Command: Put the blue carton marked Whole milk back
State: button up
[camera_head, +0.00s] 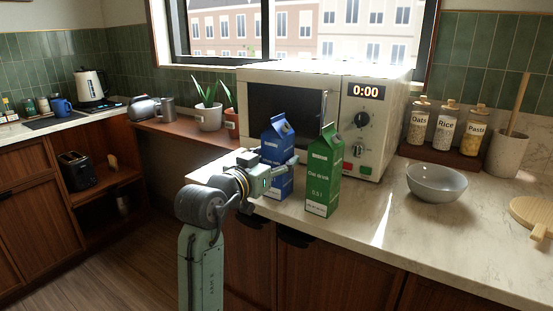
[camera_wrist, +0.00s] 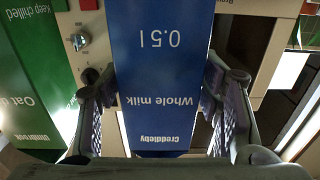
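The blue Whole milk carton (camera_head: 277,140) stands upright on the counter in front of the microwave. My gripper (camera_head: 278,172) is at its near face, hiding part of its middle. In the wrist view, the carton (camera_wrist: 160,60) fills the centre with its label upside down. The gripper's fingers (camera_wrist: 160,105) are on either side of it, with narrow gaps visible beside the carton, so the gripper looks open around it. Whether a fingertip touches is unclear.
A green Oat drink carton (camera_head: 322,170) stands close to the right, also in the wrist view (camera_wrist: 35,70). The microwave (camera_head: 270,75) is behind. A grey bowl (camera_head: 437,183) and a rack with jars (camera_head: 445,155) are further right. Potted plants (camera_head: 208,117) stand left.

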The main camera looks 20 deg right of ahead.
jog(key=shift+o, duration=0.6)
jog(key=shift+r, duration=0.2)
jog(key=b+v, duration=0.2)
jog(key=v, duration=1)
jog(key=shift+f, duration=0.1)
